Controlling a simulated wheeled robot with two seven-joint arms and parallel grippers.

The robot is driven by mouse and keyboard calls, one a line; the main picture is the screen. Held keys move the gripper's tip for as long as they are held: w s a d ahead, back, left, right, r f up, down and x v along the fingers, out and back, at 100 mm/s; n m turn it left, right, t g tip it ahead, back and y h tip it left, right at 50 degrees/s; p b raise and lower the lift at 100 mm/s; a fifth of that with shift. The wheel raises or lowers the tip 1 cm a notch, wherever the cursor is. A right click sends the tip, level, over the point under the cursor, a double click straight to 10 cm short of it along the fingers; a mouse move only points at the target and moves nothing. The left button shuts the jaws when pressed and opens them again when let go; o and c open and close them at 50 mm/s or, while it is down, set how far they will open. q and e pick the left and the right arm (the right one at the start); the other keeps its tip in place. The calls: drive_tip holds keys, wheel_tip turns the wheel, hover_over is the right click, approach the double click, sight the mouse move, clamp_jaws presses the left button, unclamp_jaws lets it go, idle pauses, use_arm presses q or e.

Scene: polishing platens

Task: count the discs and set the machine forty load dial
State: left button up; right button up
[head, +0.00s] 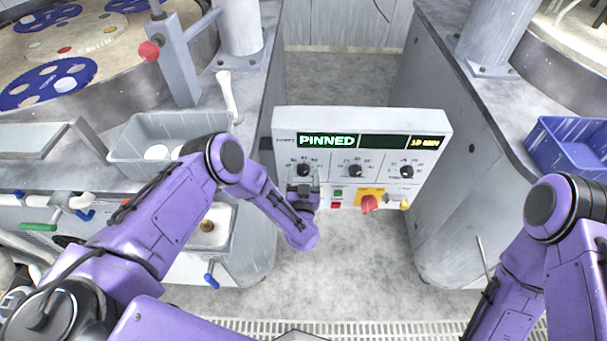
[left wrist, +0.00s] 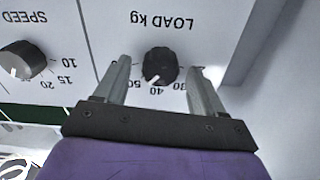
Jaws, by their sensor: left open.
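A white control panel (head: 330,125) hangs between two machines, its display reading PINNED. Its load dial (head: 303,170) is the leftmost of three black knobs. In the left wrist view, the load dial (left wrist: 160,66) appears upside down under LOAD kg, its white mark pointing near 40. My left gripper (head: 303,188) is at this dial; in the left wrist view the left gripper (left wrist: 160,80) is open, one finger on each side of the knob, with gaps showing. Discs lie on the platen (head: 20,45) in blue carriers (head: 50,83), partly cut off. My right gripper is out of view.
A grey tray (head: 185,125) with white discs stands at left. A red knob (head: 369,203) and coloured buttons are low on the panel, near the left gripper. A blue bin (head: 565,150) sits on the right machine. The floor (head: 350,265) below is clear.

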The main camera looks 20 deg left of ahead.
use_arm(q)
drive_tip(key=shift+s+r, duration=0.1)
drive_tip(key=c, duration=1.1)
drive_tip(key=shift+o, duration=0.2)
drive_tip(key=shift+n, duration=0.3)
drive_tip(key=n+b, duration=0.2)
drive_tip(key=n, duration=0.1)
drive_tip(key=shift+f+n, duration=0.2)
drive_tip(key=shift+n, duration=0.1)
drive_tip(key=n+b, duration=0.2)
drive_tip(key=n, duration=0.1)
drive_tip(key=shift+a+n, duration=0.1)
drive_tip(key=shift+n, duration=0.2)
drive_tip(key=n+b, duration=0.3)
drive_tip(key=n, duration=0.2)
drive_tip(key=shift+f, duration=0.1)
drive_tip(key=shift+a+n+b, duration=0.1)
drive_tip(key=shift+n+b, duration=0.6)
drive_tip(key=shift+n, duration=0.9)
